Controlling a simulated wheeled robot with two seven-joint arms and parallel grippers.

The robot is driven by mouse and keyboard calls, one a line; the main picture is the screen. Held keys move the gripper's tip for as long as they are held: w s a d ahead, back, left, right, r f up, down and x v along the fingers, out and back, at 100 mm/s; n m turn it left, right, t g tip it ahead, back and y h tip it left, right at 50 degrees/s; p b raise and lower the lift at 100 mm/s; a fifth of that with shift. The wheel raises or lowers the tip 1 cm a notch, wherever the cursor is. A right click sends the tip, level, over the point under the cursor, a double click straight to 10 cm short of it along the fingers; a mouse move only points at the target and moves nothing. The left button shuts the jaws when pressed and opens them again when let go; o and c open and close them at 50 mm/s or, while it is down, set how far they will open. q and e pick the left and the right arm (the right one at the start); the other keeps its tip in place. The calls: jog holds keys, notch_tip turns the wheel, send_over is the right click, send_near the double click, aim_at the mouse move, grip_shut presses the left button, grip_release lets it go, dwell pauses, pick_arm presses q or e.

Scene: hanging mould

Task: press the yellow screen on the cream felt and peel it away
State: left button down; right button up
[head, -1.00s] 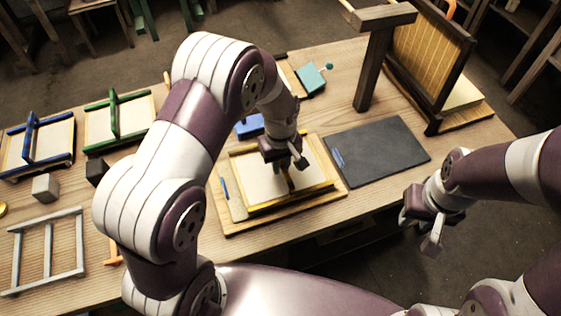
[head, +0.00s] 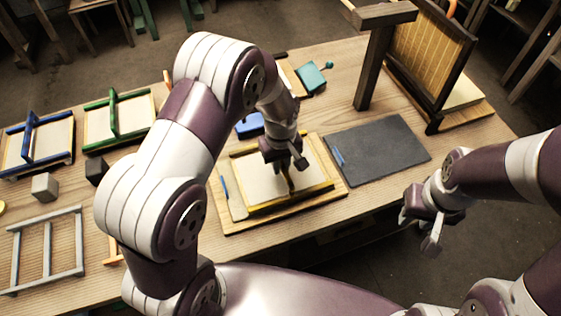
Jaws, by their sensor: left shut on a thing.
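The yellow screen (head: 262,206) is a yellow-edged frame lying over the pale cream felt (head: 253,177) on a wooden board (head: 228,226) at the table's front middle. My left gripper (head: 289,174) reaches down over the screen and is shut on its yellow handle bar (head: 290,184). The gripper hides part of the screen's middle and far side. I cannot tell whether the screen presses fully on the felt. My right gripper (head: 430,225) hangs empty beyond the table's front edge, away from the screen, with its fingers apart.
A dark slate board (head: 378,150) lies right of the screen. A dark upright post (head: 373,70) and a large tilted mould (head: 428,62) stand behind it. Green (head: 115,115) and blue (head: 33,140) screens and a grey frame (head: 48,252) lie left.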

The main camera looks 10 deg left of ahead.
pick_arm(q)
jog(key=shift+f, duration=0.4)
jog(key=shift+s+f, duration=0.1)
jog(key=shift+f, duration=0.05)
dwell(1.3)
notch_tip(320, 180, up, 10)
jog(key=p, duration=0.8)
jog(key=shift+p, duration=0.35)
jog(key=shift+f, duration=0.15)
